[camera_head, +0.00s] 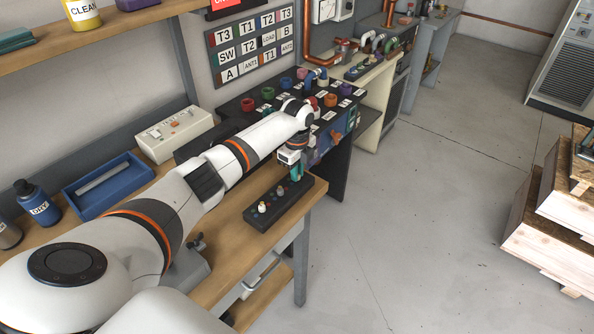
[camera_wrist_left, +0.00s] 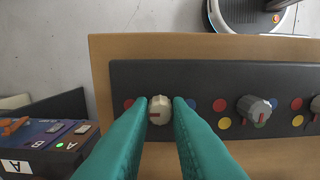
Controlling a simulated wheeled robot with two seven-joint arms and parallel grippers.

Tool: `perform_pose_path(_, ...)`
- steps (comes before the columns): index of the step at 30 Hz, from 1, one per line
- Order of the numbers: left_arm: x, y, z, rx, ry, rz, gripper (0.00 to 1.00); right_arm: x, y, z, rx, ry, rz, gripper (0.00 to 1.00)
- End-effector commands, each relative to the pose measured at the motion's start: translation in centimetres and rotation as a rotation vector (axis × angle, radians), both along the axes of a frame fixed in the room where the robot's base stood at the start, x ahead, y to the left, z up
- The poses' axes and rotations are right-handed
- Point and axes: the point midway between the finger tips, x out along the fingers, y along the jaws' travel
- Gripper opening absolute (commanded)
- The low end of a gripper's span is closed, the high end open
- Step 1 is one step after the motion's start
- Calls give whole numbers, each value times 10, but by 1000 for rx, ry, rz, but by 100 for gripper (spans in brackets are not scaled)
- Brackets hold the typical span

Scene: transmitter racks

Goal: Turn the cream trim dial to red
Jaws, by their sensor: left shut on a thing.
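The cream trim dial (camera_wrist_left: 159,109) sits at the left end of a dark control strip (camera_wrist_left: 200,72) in the left wrist view, with a dark red mark on its face pointing left. A red dot shows just left of it and a blue dot to its right. My left gripper (camera_wrist_left: 160,101) has its teal fingers shut on the dial, one on each side. In the head view the left gripper (camera_head: 296,176) is at the far end of the strip (camera_head: 291,209) and hides the dial. My right gripper is not in view.
The strip lies on a wooden bench (camera_head: 232,233). A dark panel with coloured knobs (camera_head: 248,104) stands behind. A blue tray (camera_head: 108,185) is left.

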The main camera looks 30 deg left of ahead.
Motion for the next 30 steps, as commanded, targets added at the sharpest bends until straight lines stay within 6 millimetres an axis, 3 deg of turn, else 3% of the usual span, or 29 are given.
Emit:
perform_pose_path(7,2,-1,2,-2,-6,1,0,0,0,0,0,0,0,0)
perform_pose_path(8,2,-1,2,-2,-6,1,22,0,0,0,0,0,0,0)
perform_pose_path(11,1,0,2,-2,-5,1,38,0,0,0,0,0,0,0)
perform_pose_path(23,1,0,8,-1,-4,2,39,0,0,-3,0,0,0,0)
perform_pose_path(30,1,0,52,-1,-8,1,39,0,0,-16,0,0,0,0)
